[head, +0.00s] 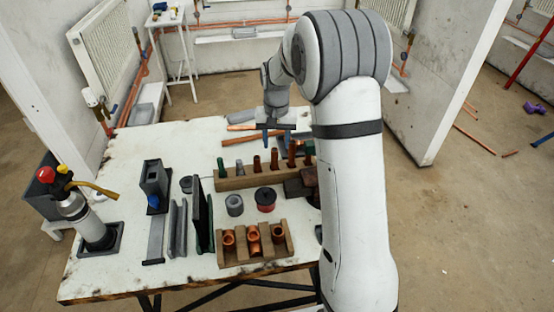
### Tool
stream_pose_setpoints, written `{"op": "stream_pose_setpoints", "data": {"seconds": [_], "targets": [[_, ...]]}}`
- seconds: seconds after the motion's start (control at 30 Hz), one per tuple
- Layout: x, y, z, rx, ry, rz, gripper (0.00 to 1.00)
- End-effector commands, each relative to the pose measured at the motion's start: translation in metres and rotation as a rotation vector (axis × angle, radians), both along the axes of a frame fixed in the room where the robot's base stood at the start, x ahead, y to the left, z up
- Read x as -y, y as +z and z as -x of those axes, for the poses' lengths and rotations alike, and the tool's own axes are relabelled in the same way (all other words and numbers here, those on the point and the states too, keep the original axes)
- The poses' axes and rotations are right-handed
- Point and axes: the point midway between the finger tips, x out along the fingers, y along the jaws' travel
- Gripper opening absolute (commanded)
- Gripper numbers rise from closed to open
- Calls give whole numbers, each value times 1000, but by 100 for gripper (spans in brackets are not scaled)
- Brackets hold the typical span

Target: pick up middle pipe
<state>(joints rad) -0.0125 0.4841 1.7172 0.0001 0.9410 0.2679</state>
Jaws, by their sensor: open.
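Copper pipes lie flat at the back of the white work table (135,190), under and beside my gripper (275,136). One copper pipe (241,127) runs in from the left toward the gripper. Another copper pipe (233,145) lies nearer, slightly tilted. My gripper and arm hide their right parts, so I cannot tell which is the middle one. My gripper points down with blue fingers, open, above the pipe area. Nothing shows between the fingers, and its exact height above the pipes is unclear.
A wooden rack (232,183) with upright fittings stands just in front of the pipes. A wooden block (253,257) holding copper elbows is at the table's front. A gas torch (85,215) stands at left. The table's back left is clear. A radiator (108,50) hangs behind.

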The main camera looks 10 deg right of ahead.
Motion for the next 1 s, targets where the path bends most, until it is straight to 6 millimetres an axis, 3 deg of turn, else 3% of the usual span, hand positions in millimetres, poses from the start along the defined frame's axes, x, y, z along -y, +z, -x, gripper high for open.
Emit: {"op": "stream_pose_setpoints", "data": {"seconds": [0.4,0.7,1.0], "targets": [[-12,-55,1,-2,26,0,45],[-14,-61,1,1,29,0,45],[-14,-61,1,1,29,0,21]]}}
